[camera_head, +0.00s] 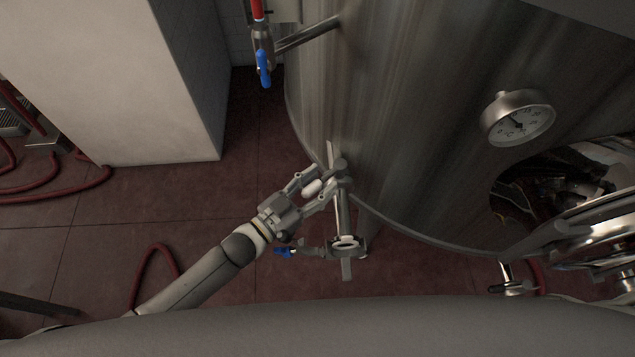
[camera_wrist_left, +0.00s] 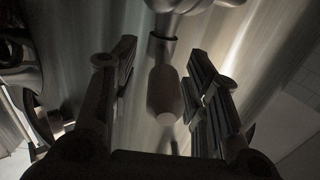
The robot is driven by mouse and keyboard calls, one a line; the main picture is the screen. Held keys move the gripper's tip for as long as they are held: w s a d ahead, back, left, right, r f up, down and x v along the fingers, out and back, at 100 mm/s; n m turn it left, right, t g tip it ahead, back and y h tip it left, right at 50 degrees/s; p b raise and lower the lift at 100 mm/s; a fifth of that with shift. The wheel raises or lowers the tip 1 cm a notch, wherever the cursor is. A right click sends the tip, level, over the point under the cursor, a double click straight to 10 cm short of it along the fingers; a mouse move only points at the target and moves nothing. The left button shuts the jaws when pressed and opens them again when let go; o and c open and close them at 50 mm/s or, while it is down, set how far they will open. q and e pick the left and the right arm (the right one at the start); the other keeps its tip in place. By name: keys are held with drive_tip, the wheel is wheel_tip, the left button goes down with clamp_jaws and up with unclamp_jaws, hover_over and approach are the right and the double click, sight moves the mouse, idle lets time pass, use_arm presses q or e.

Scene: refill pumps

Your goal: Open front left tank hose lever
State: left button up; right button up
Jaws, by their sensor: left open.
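My left gripper (camera_head: 320,181) reaches in from the left, beside the lower wall of the steel tank (camera_head: 400,110). Its two fingers are open. A pale rounded handle (camera_head: 313,188) shows between the fingers. In the left wrist view the handle (camera_wrist_left: 165,95) hangs from a metal fitting (camera_wrist_left: 162,48) between the open fingers, with gaps visible at its sides. Below the gripper, a metal pipe fitting with a clamp (camera_head: 346,244) is joined to a valve with a blue lever (camera_head: 284,252). I cannot tell which part is the hose lever. My right gripper is not in view.
Another blue lever (camera_head: 264,68) hangs below a red hose (camera_head: 257,10) at the top. A gauge (camera_head: 517,118) sticks out from the tank, and an open hatch is at right. A white block (camera_head: 120,90) stands at left. Red hoses (camera_head: 60,193) lie on the tiled floor.

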sight(318, 184)
use_arm(q)
wheel_tip(318, 184, up, 10)
idle(0.6)
drive_tip(key=shift+c, duration=0.3)
